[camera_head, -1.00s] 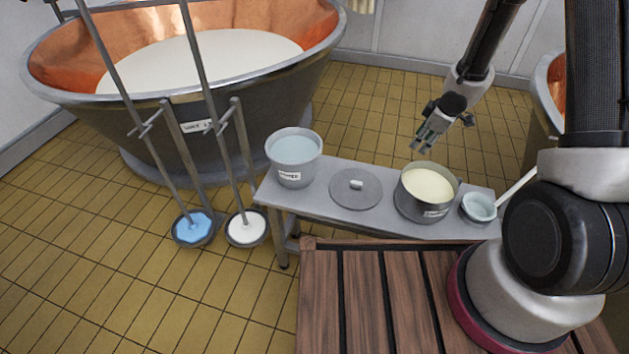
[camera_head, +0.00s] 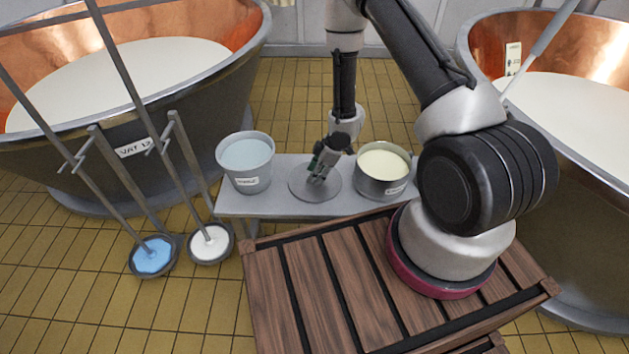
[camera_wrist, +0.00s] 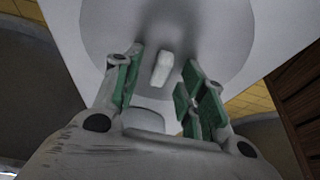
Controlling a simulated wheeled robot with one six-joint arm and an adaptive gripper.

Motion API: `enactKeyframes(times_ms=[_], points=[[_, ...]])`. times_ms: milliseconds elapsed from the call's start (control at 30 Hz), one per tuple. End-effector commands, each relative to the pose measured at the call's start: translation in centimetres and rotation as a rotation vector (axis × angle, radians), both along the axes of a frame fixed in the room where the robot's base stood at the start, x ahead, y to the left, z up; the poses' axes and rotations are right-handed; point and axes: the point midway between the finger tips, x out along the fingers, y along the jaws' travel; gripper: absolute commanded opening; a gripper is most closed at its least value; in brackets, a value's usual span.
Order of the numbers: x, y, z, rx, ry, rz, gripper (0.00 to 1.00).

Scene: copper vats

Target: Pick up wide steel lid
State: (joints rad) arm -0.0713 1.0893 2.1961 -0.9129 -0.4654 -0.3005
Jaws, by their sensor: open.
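The wide steel lid (camera_head: 302,187) is a flat grey disc lying on the metal bench between a bucket and a pot. In the wrist view the lid (camera_wrist: 215,30) has a small pale handle (camera_wrist: 160,68) standing at its middle. My gripper (camera_head: 318,178) is directly over the lid's middle and hides the handle in the head view. In the wrist view my gripper (camera_wrist: 160,82) is open, with green-padded fingers on either side of the handle and a gap on both sides. I cannot tell how far the fingertips are above the lid.
The bucket (camera_head: 246,177) of pale liquid stands left of the lid, the pot (camera_head: 385,189) of cream-coloured contents close at its right. The metal bench (camera_head: 235,206) is narrow. Copper-lined vats (camera_head: 238,50) stand behind left and at right. Two long-handled tools lean at the left.

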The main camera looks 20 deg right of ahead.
Motion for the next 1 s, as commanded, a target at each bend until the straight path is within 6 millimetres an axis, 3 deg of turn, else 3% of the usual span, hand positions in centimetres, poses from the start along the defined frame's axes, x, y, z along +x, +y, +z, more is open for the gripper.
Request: enactKeyframes(times_ms=[200,433,767,1000], points=[[0.0,0.0,0.0,0.000,0.000,-0.001,0.39],[0.0,0.0,0.0,0.000,0.000,-0.001,0.00],[0.0,0.0,0.1,0.000,-0.001,-0.001,0.00],[0.1,0.0,2.8,0.000,-0.004,-0.002,0.00]])
